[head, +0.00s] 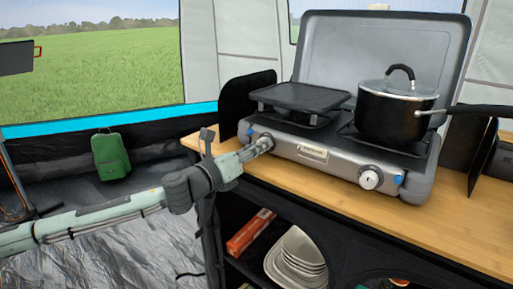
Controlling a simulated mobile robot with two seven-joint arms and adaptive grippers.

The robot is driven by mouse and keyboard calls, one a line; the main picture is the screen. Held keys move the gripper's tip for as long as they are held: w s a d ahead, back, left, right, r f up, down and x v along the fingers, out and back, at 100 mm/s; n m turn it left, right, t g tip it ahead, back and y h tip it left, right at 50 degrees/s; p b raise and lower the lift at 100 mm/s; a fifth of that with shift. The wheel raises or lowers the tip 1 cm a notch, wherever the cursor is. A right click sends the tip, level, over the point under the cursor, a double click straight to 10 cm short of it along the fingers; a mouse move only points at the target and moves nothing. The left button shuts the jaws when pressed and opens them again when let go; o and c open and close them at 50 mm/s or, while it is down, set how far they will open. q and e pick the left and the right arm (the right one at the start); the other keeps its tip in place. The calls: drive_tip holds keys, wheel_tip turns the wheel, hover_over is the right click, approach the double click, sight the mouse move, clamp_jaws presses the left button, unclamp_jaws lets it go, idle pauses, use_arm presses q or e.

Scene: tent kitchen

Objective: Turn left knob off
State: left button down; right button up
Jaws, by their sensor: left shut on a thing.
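A grey camping stove (318,152) with its lid raised stands on a wooden counter. My left gripper (264,146) reaches in from the left and is shut at the left end of the stove's front panel, where the left knob sits. The gripper covers the left knob, so its angle cannot be seen. The right knob (370,178) is silver and uncovered on the right of the front panel. My right gripper is not in view.
A black pot (392,115) with a glass lid stands on the right burner, its handle pointing right. A black griddle plate (301,96) covers the left burner. Stacked plates (297,262) sit on the shelf below. The wooden counter (455,215) is bare at front right.

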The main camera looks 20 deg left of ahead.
use_arm(q)
drive_tip(key=c, duration=1.2)
unclamp_jaws()
drive_tip(key=shift+o, duration=0.2)
drive_tip(key=v, duration=1.2)
